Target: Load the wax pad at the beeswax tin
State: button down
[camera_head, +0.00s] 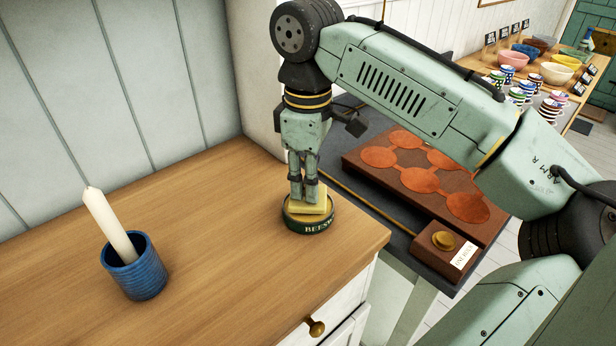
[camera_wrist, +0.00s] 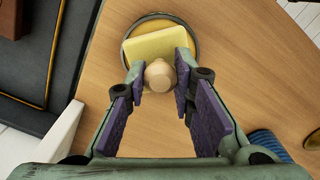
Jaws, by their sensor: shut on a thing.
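The wax pad is a yellow square block (camera_head: 318,208) with a round wooden knob (camera_wrist: 160,76) on top. My gripper (camera_head: 304,192) points straight down and is shut on the knob, with a fingertip on each side of it in the wrist view (camera_wrist: 161,80). The beeswax tin (camera_head: 308,225) is a low, round, dark green tin with a light label, standing on the wooden counter near its right edge. The pad is at the tin's mouth; in the wrist view its yellow face (camera_wrist: 152,45) covers much of the tin, whose dark rim (camera_wrist: 158,15) shows around it. Whether the pad touches the wax is unclear.
A blue ribbed cup (camera_head: 135,268) with a white candle (camera_head: 108,222) stands on the counter (camera_head: 215,230) at left. Right of the counter, a dark lower bench holds a brown board (camera_head: 375,180) with orange discs and a block with a brass knob (camera_head: 443,240).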

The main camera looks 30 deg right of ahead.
jog(key=shift+f, duration=0.55)
dwell(1.9)
jog(key=shift+r, duration=0.1)
notch_tip(320, 180, up, 7)
jog(key=p, duration=0.6)
jog(key=shift+p, duration=0.35)
jog(key=shift+s, duration=0.1)
dwell(0.4)
